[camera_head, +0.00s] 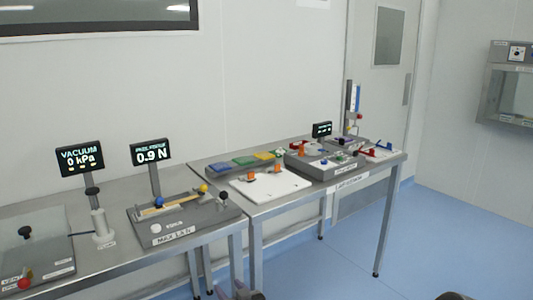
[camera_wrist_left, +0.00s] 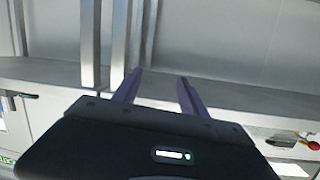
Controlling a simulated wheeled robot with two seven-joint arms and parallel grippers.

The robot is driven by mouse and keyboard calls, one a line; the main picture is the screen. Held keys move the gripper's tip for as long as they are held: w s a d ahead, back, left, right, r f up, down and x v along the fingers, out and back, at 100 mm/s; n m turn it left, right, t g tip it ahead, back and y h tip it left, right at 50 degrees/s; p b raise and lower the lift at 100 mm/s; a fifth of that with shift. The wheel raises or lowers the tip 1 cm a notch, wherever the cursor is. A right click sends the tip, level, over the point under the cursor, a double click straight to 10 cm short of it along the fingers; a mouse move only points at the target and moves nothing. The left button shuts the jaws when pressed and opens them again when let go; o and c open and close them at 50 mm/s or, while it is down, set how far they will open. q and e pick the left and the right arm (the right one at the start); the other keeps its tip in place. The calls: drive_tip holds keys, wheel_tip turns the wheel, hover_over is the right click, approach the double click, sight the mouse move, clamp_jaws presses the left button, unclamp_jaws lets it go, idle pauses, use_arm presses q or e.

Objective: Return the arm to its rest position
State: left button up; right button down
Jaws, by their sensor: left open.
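My left gripper (camera_wrist_left: 160,76) shows in the left wrist view as two dark purple fingers, spread apart with nothing between them. In that view its tips lie over a grey steel table edge (camera_wrist_left: 235,95), with metal legs (camera_wrist_left: 90,40) beyond; whether they touch it I cannot tell. In the head view only a small, unclear part of it (camera_head: 241,290) seems to show at the bottom edge, in front of the tables. Most of my left arm is hidden. My right gripper is not in view.
Two steel tables (camera_head: 105,257) stand along the wall. They carry a device with a yellow ball (camera_head: 203,188), displays reading 0 kPa (camera_head: 80,159) and 0.9 N (camera_head: 151,152), a white board (camera_head: 270,185) and coloured trays (camera_head: 243,161).

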use_arm(q)
drive_tip(key=s+a+f+m+g+h, duration=0.1)
drive_tip(key=s+a+f+g+h, duration=0.15)
drive_tip(key=s+f, duration=0.7)
drive_tip(key=s+a+f+m+g+h, duration=0.1)
drive_tip(key=s+f+g+h, duration=0.3)
drive_tip(key=s+f, duration=0.6)
drive_tip(key=s+d+f+g+h, duration=0.1)
drive_tip(key=s+d+g+h, duration=0.1)
drive_tip(key=s, duration=1)
drive_tip(key=s+d+m+g+h, duration=0.1)
drive_tip(key=s+d+g+h, duration=0.2)
drive_tip(key=s, duration=1)
drive_tip(key=shift+s+d+f+g+h, duration=0.15)
drive_tip(key=shift+d+f+g+h, duration=0.3)
drive_tip(key=shift+d, duration=0.7)
drive_tip(key=shift+r, duration=0.1)
